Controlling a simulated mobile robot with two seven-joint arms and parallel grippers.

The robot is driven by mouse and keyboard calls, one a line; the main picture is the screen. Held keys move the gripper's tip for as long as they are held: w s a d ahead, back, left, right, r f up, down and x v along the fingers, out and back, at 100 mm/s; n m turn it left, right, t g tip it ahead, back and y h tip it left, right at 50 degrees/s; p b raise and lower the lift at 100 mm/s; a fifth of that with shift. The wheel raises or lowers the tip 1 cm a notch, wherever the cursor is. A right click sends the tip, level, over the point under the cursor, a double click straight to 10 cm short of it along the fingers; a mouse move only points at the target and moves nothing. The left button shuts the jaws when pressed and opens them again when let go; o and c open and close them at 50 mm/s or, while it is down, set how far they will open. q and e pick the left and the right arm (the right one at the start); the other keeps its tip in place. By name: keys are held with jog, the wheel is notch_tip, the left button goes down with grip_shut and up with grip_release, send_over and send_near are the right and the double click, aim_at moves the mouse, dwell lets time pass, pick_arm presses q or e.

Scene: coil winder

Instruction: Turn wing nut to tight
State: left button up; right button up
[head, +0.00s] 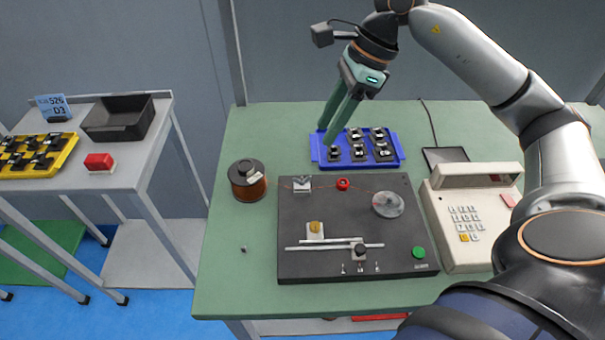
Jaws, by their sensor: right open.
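The coil winder (375,265) is a flat black board on the green table. A small brass-coloured piece (315,227) on a pale block at its left middle looks like the wing nut; its tightness is too small to tell. A clear round disc (388,204) is at the board's upper right. My right gripper (325,136) has green fingers spread apart with nothing between them. It points down at the left end of the blue tray (402,157), behind the winder and apart from the brass piece. My left gripper is out of view.
The blue tray holds several small black parts. A copper wire spool (247,182) stands left of the winder, and a beige keypad box (470,245) stands right. A tiny dark piece (243,249) lies on the table's left. A side table (150,135) holds a black bin (118,120).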

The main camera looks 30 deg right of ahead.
aim_at(302, 181)
jog(key=x, duration=1.2)
jog(key=shift+a+f+b, duration=0.15)
jog(key=shift+f+b, duration=0.05)
jog(key=shift+b, duration=0.1)
grip_shut()
